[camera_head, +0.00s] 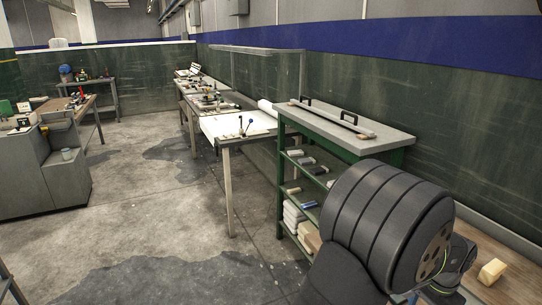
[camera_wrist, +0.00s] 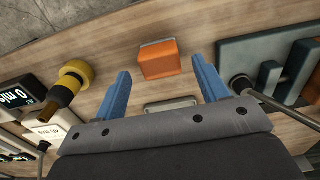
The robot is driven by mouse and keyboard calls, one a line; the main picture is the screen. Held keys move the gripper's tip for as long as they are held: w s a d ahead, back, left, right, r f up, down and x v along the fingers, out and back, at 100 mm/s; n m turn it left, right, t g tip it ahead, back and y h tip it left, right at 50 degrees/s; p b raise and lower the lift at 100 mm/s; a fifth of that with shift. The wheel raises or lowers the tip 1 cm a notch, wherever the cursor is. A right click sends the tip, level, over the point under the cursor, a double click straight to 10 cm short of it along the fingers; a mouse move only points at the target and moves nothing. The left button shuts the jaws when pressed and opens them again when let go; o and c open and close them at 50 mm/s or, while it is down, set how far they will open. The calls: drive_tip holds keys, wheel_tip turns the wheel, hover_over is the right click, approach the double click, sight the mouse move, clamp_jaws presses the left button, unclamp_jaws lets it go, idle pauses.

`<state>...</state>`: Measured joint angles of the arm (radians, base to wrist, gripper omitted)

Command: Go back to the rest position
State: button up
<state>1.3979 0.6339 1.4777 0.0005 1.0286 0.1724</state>
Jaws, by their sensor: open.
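My gripper (camera_wrist: 159,66) is open in the wrist view, its two blue fingers spread apart over a wooden tabletop (camera_wrist: 118,42). Nothing is held between them. An orange block (camera_wrist: 158,61) lies on the wood around the level of the fingertips, with clear gaps to both fingers. A small grey-rimmed piece (camera_wrist: 170,105) shows between the fingers, closer to the palm. In the head view my dark arm fills the lower right, and my fingers are hidden.
In the wrist view, a yellow-and-black knobbed tool (camera_wrist: 76,74) and a display device (camera_wrist: 14,97) lie left; a blue-grey slotted holder (camera_wrist: 237,55) stands right. In the head view, a yellow block (camera_head: 491,271) lies beside my arm, and a green shelf (camera_head: 292,222) stands behind it.

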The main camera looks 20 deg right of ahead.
wheel_tip(320, 180, up, 7)
wheel_tip(320, 180, down, 12)
drive_tip(key=shift+a, duration=0.1)
drive_tip(key=r, duration=0.3)
drive_tip(key=s+r, duration=0.1)
drive_tip(key=r, duration=0.1)
drive_tip(key=shift+r, duration=0.2)
drive_tip(key=s+a+r, duration=0.4)
drive_tip(key=s+r, duration=0.2)
drive_tip(key=s, duration=0.4)
drive_tip(key=w+a+f+n, duration=0.2)
drive_tip(key=w+f+n, duration=0.1)
drive_tip(key=w, duration=0.9)
drive_tip(key=w+a+f+n, duration=0.3)
drive_tip(key=w, duration=0.9)
drive_tip(key=w+a+f+n, duration=0.2)
drive_tip(key=w+a+f, duration=0.1)
drive_tip(key=w+a, duration=0.5)
drive_tip(key=w+a+f+n, duration=0.3)
drive_tip(key=w+a, duration=0.5)
drive_tip(key=w, duration=0.3)
drive_tip(key=shift+a+f, duration=0.35)
